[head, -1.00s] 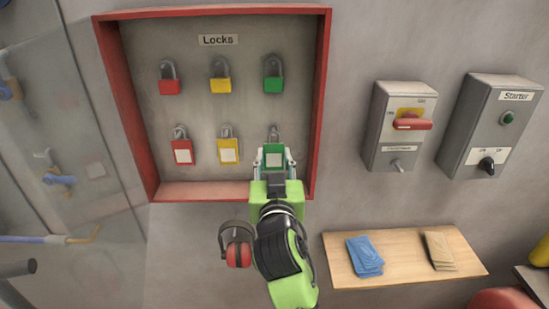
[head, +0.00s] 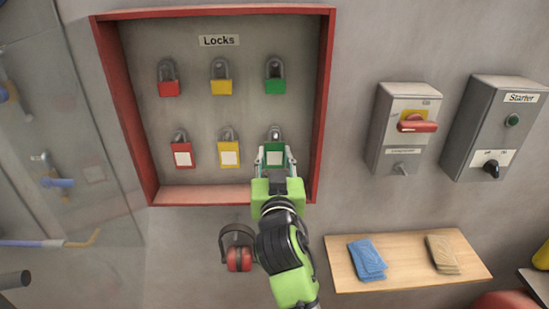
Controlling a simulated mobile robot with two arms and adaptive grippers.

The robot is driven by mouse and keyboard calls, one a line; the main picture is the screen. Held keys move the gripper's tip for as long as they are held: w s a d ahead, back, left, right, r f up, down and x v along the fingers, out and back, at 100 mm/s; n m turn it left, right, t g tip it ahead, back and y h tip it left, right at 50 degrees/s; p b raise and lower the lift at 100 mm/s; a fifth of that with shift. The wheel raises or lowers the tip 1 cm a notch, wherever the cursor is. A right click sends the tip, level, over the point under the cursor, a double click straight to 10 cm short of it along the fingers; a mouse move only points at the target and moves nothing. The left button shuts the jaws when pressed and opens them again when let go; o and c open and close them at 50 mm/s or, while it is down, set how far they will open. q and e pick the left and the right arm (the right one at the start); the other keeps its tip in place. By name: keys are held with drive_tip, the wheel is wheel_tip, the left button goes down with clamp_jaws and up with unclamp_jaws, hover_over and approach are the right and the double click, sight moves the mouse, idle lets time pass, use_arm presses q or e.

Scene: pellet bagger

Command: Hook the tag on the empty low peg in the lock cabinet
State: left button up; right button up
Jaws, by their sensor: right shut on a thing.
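The lock cabinet (head: 325,100) is a red-framed box on the wall, labelled "Locks". Its upper row holds a red, a yellow and a green padlock. In its lower row, a red tag (head: 182,148) and a yellow tag (head: 228,147), each with a white label, hang at left and middle. My right gripper (head: 275,157) is at the lower right place in the cabinet, shut on a green tag (head: 275,147) with a pale label. The tag's top loop is at the low right peg; I cannot tell whether it is around the peg. My left gripper is not in view.
Red ear muffs (head: 238,254) hang below the cabinet, left of my right arm. A wooden shelf (head: 400,282) with blue and tan packets is at lower right. A switch box (head: 402,130) and a starter box (head: 495,130) are on the wall at right. A clear panel is at left.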

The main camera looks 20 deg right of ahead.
drive_tip(key=shift+w+d+f, duration=0.1)
drive_tip(key=shift+w+f, duration=0.05)
drive_tip(key=shift+f, duration=0.15)
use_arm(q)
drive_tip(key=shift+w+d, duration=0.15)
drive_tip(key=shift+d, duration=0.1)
use_arm(e)
drive_tip(key=o, duration=1)
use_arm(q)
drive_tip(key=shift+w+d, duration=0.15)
use_arm(e)
drive_tip(key=shift+w+d, duration=0.1)
drive_tip(key=shift+w, duration=0.05)
drive_tip(key=shift+r, duration=0.1)
drive_tip(key=shift+s, duration=0.2)
